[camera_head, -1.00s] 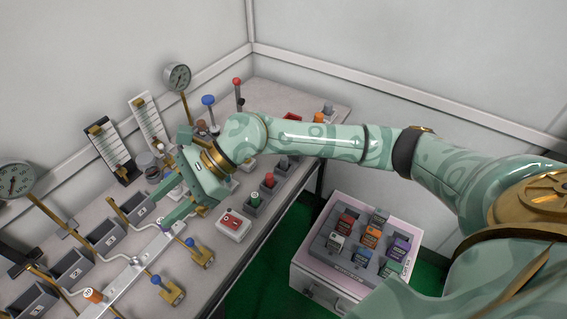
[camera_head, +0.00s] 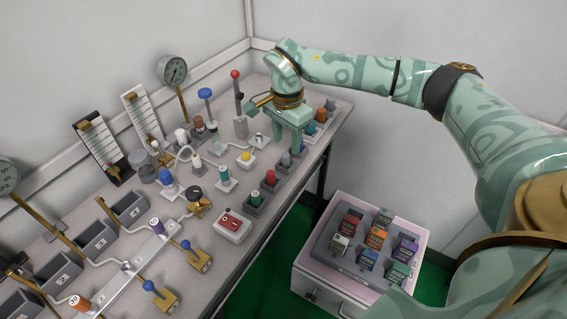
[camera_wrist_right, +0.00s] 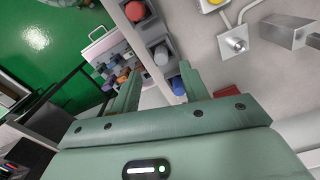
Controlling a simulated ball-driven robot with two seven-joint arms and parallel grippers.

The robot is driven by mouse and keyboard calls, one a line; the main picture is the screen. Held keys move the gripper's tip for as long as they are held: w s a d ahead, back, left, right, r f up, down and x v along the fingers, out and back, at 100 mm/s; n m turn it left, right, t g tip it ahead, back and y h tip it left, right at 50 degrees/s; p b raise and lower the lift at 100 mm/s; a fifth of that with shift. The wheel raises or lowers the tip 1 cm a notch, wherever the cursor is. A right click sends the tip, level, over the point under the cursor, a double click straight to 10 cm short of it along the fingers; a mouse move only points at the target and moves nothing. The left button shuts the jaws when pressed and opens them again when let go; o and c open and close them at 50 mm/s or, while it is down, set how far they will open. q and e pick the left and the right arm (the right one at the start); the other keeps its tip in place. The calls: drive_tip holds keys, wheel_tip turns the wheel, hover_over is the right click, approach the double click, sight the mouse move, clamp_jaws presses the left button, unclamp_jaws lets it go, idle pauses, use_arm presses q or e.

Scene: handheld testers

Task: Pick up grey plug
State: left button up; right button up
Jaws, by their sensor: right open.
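A grey plug (camera_head: 286,159) stands in a dark holder in the row along the bench's right edge, just beyond the red plug (camera_head: 270,178). My right gripper (camera_head: 285,146) is open and points down over this row, close to the grey plug. In the right wrist view the grey plug (camera_wrist_right: 161,55) shows just ahead of the open fingertips (camera_wrist_right: 159,70). A blue plug (camera_wrist_right: 178,86) shows near the right-hand finger there. Nothing is held. Another greyish plug (camera_head: 330,103) stands at the row's far end. My left gripper is not in view.
A green plug (camera_head: 254,197) and a red switch box (camera_head: 233,226) stand nearer on the bench. A tall red-knobbed lever (camera_head: 237,100) stands left of my right gripper. A case of coloured blocks (camera_head: 337,283) is on the right, beside the bench.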

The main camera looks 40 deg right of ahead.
sight(286, 155)
wheel_tip(286, 155, down, 6)
drive_tip(key=b, duration=0.3)
drive_tip(key=shift+w+f, duration=0.1)
drive_tip(key=shift+r, duration=0.2)
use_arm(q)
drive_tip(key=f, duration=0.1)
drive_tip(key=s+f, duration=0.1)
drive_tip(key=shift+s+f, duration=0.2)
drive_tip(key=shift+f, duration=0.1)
use_arm(e)
clamp_jaws()
